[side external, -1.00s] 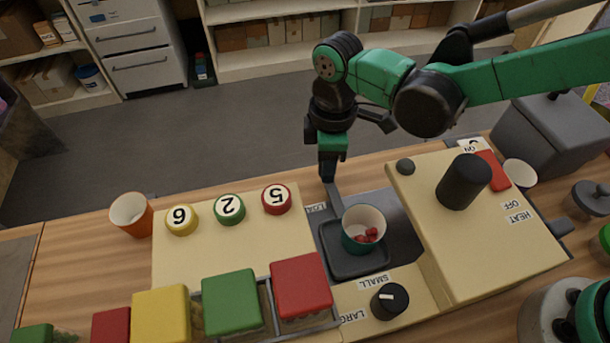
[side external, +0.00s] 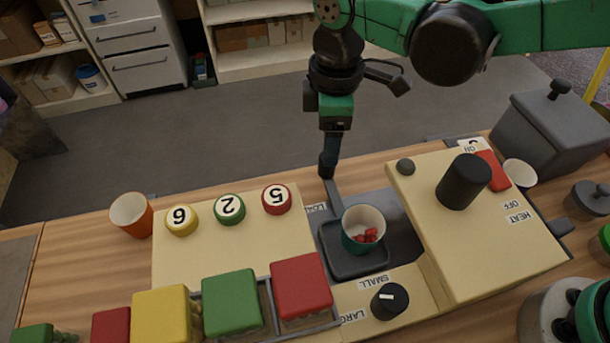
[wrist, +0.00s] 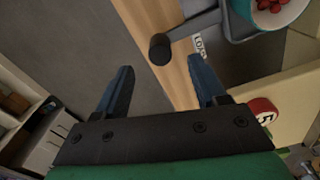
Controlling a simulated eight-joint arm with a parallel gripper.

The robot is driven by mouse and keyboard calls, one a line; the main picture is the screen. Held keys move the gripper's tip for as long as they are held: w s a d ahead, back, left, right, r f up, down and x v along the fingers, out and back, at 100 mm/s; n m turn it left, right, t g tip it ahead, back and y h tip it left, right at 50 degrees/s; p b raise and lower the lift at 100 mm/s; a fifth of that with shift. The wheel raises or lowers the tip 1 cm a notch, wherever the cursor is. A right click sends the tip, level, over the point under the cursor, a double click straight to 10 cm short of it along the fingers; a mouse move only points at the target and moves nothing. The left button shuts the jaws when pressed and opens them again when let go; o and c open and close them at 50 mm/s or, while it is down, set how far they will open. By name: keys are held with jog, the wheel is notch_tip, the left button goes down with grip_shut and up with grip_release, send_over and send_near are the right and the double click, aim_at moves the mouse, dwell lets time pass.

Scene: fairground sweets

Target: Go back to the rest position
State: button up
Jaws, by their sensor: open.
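My gripper (side external: 329,164) hangs at the back edge of the table, near the dark lever (side external: 333,192) of the sweets machine. In the wrist view my gripper (wrist: 160,90) is open, its two blue fingers apart with nothing between them. The lever's round black knob (wrist: 160,49) shows beyond the fingertips, and I cannot tell whether anything touches it. A green and white cup (side external: 363,229) with red sweets stands on the dark tray (side external: 335,262); it also shows in the wrist view (wrist: 239,8).
Buttons 6 (side external: 181,220), 2 (side external: 230,209) and 5 (side external: 276,199) sit on the cream panel. An orange cup (side external: 131,214) stands at left. The cream heater box (side external: 500,245) and a grey lidded box (side external: 550,130) stand at right. Open floor lies behind the table.

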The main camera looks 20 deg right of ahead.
jog(key=shift+r, duration=0.1)
jog(key=s+d+r+m+t, duration=0.2)
jog(key=d+m, duration=0.3)
jog(key=d, duration=0.2)
jog(key=s+d+r+m+t, duration=0.1)
jog(key=d+m+t, duration=0.1)
jog(key=d+m, duration=0.3)
jog(key=s+d+r+m+t, duration=0.2)
jog(key=d+m, duration=0.3)
jog(key=d, duration=0.5)
jog(key=shift+s+d+r+t, duration=0.3)
jog(key=shift+s+t, duration=0.05)
jog(key=shift+t, duration=0.25)
